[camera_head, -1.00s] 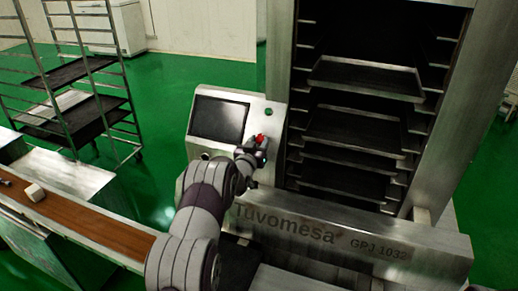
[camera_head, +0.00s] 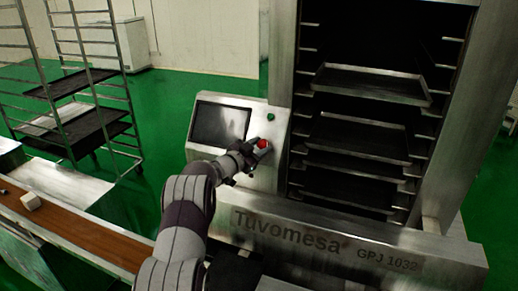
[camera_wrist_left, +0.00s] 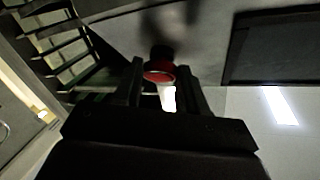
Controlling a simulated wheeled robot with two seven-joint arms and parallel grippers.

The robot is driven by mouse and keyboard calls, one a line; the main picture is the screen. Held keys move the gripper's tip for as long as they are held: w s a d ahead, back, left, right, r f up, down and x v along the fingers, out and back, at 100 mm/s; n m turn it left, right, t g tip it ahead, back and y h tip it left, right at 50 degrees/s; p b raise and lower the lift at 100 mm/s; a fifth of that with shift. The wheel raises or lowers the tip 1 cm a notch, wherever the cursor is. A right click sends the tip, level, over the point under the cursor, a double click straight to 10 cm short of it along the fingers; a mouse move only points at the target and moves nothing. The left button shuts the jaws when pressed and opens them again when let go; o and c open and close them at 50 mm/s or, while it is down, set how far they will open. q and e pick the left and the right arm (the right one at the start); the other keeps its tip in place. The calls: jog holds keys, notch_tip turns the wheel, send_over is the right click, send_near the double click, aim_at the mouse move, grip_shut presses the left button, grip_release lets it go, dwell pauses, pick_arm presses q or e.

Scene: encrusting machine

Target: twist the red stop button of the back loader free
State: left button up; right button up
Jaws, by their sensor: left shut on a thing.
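The red stop button (camera_head: 263,144) sits on the sloped metal control panel (camera_head: 283,125) of the back loader, below a small green button (camera_head: 271,117). My left gripper (camera_head: 256,148) is at the button, with its fingers shut on it. In the left wrist view the red button (camera_wrist_left: 159,72) shows between the two dark fingertips (camera_wrist_left: 162,75). The gripper partly hides the button's base. My right gripper is not in view.
A dark screen (camera_head: 220,124) is left of the button. The loader's rack with several trays (camera_head: 360,138) stands to the right. A conveyor with a brown belt (camera_head: 70,235) runs at lower left. A wheeled rack (camera_head: 95,85) stands behind on the green floor.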

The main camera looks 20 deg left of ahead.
pick_arm(q)
jog(key=shift+r, duration=0.1)
dwell(0.3)
jog(key=o, duration=1.1)
jog(key=shift+c, duration=0.2)
jog(key=shift+s+a+b, duration=0.15)
jog(key=shift+s+b, duration=0.15)
jog(key=shift+s, duration=0.05)
jog(key=b+v, duration=0.4)
jog(key=v, duration=0.8)
